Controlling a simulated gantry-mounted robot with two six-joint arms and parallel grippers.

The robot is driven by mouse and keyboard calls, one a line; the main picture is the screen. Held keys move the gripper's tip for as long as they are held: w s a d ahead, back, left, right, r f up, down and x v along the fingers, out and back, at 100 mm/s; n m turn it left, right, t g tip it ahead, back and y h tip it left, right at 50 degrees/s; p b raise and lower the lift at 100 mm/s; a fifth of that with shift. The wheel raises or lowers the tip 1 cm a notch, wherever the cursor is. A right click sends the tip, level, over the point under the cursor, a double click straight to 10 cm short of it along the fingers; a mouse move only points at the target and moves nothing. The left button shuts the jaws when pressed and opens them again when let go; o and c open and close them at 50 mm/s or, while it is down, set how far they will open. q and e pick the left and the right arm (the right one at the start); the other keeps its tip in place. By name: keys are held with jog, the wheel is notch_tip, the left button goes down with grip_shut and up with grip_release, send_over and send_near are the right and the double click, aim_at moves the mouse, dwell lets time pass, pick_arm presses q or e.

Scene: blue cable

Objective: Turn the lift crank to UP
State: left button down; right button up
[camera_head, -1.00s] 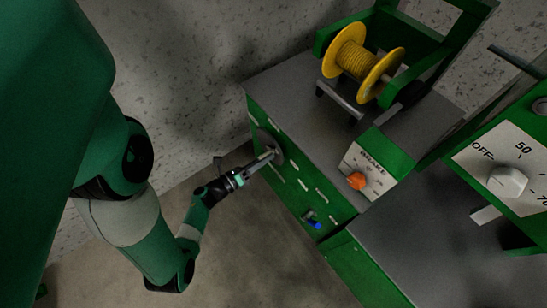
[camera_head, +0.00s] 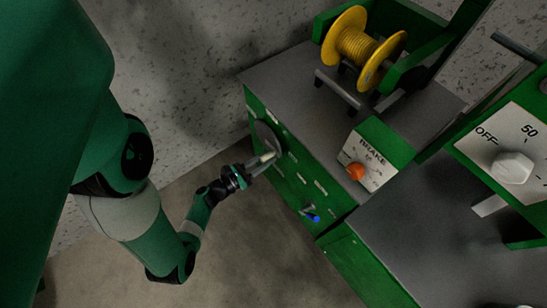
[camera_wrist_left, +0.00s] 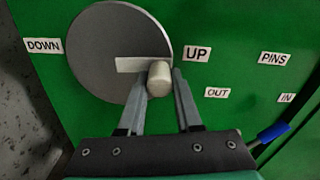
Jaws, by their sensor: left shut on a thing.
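The lift crank is a grey disc (camera_wrist_left: 105,45) with a pale bar and a light knob (camera_wrist_left: 159,78) on the green front panel. In the left wrist view the knob is at the disc's lower right, between the two fingers of my left gripper (camera_wrist_left: 160,85). The pale bar points right, towards the UP label (camera_wrist_left: 197,54). The DOWN label (camera_wrist_left: 43,46) is left of the disc. In the head view the disc (camera_head: 266,138) is on the cabinet's left front, with my left gripper (camera_head: 264,160) shut on the knob. My right gripper is not in view.
A blue-tipped lever (camera_head: 313,217) sticks out of the panel right of the crank; its blue handle also shows in the left wrist view (camera_wrist_left: 272,132). PINS, OUT and IN labels are nearby. A yellow spool (camera_head: 360,48) and an orange brake knob (camera_head: 355,171) are above.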

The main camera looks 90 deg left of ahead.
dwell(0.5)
pick_arm(q)
jog(key=c, duration=0.6)
grip_release()
